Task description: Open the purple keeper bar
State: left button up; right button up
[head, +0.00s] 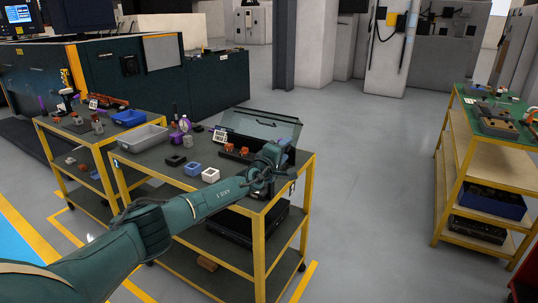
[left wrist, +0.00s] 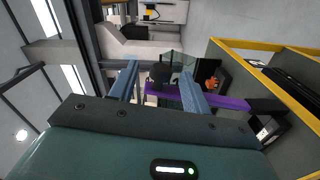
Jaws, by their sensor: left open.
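The purple keeper bar (left wrist: 228,103) shows in the left wrist view, running from between my fingers to the right, partly behind the right-hand finger. A dark block or knob (left wrist: 158,76) stands at its left end, between the fingers. My left gripper (left wrist: 160,72) is open, its two blue-grey fingers on either side of that dark part. I cannot tell whether either finger touches the bar. In the head view my left gripper (head: 273,164) is over the right end of the middle cart, by a clear-lidded case (head: 262,124), and I cannot make out the bar there. My right gripper is not in view.
A second cart (head: 55,125) stands at left, and a green-topped cart (head: 470,110) at right. The floor between is clear.

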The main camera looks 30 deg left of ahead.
pick_arm(q)
jog(key=s, duration=1)
jog(key=shift+a+f, duration=0.15)
jog(key=shift+w, duration=0.1)
jog(key=s+d+f+n+g+y, duration=0.15)
jog(key=s+d+f+n, duration=0.5)
jog(key=n, duration=0.65)
jog(key=s+d+f+n+g+y, duration=0.1)
jog(key=s+d+f+n+g, duration=0.2)
jog(key=s+d+f+n, duration=0.7)
jog(key=s+a+f+n+g+h, duration=0.2)
jog(key=s+n+g, duration=0.8)
jog(key=s+n, duration=1.85)
jog(key=w+d+f+n+t+h, duration=0.2)
jog(key=w+d+f+t, duration=0.2)
jog(key=f, duration=0.5)
jog(key=w+t, duration=0.2)
jog(key=w, duration=0.1)
jog(key=shift+w+d+f+h, duration=0.15)
jog(key=shift+d+f+h, duration=0.05)
jog(key=shift+d+h, duration=0.15)
